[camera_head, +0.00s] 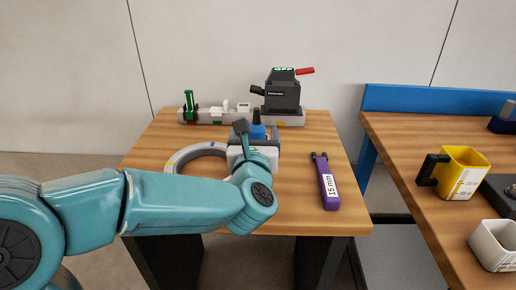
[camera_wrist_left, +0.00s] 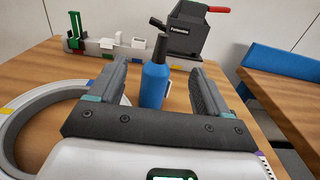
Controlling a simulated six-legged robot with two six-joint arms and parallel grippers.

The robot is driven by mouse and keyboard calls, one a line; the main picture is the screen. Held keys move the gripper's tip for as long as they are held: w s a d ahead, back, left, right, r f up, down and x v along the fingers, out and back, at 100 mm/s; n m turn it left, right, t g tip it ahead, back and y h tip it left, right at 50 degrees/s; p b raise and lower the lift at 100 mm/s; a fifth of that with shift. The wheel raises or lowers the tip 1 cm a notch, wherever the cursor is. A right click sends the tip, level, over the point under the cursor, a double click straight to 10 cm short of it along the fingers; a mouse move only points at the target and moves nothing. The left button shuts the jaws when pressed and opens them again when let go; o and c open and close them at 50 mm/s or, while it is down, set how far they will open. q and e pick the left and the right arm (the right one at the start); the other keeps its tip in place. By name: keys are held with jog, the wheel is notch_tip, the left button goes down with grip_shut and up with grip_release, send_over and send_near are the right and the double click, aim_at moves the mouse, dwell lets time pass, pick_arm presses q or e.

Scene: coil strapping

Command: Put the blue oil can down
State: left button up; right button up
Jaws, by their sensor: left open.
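The blue oil can (camera_head: 257,131) stands upright, with a dark spout on top, near the middle of the wooden table (camera_head: 292,212). In the left wrist view the oil can (camera_wrist_left: 155,86) is between the two fingers of my left gripper (camera_wrist_left: 158,70), with a visible gap on each side. The gripper is open. Its palm hides the can's base, so contact with the table does not show. In the head view my left gripper (camera_head: 257,140) covers the can's lower part. My right gripper is in neither view.
A grey ring (camera_head: 178,160) lies left of the gripper. A purple 15 mm tool (camera_head: 327,187) lies on the right. A strapping device (camera_head: 282,92) stands at the back. A second table holds a yellow mug (camera_head: 460,172) and a white cup (camera_head: 494,244).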

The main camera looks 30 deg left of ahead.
aim_at(257, 134)
pick_arm(q)
notch_tip(257, 134, down, 6)
jog(key=shift+a+f+b, duration=0.1)
jog(key=shift+f+b, duration=0.05)
jog(key=shift+b, duration=0.45)
jog(key=shift+w+f, duration=0.15)
jog(key=shift+w, duration=0.05)
jog(key=shift+w+a, duration=0.15)
jog(key=shift+w, duration=0.05)
jog(key=x, duration=0.6)
jog(key=shift+w+a+p, duration=0.15)
jog(key=shift+w+p, duration=0.1)
jog(key=shift+p, duration=0.1)
jog(key=shift+r, duration=0.2)
jog(key=c, duration=1.3)
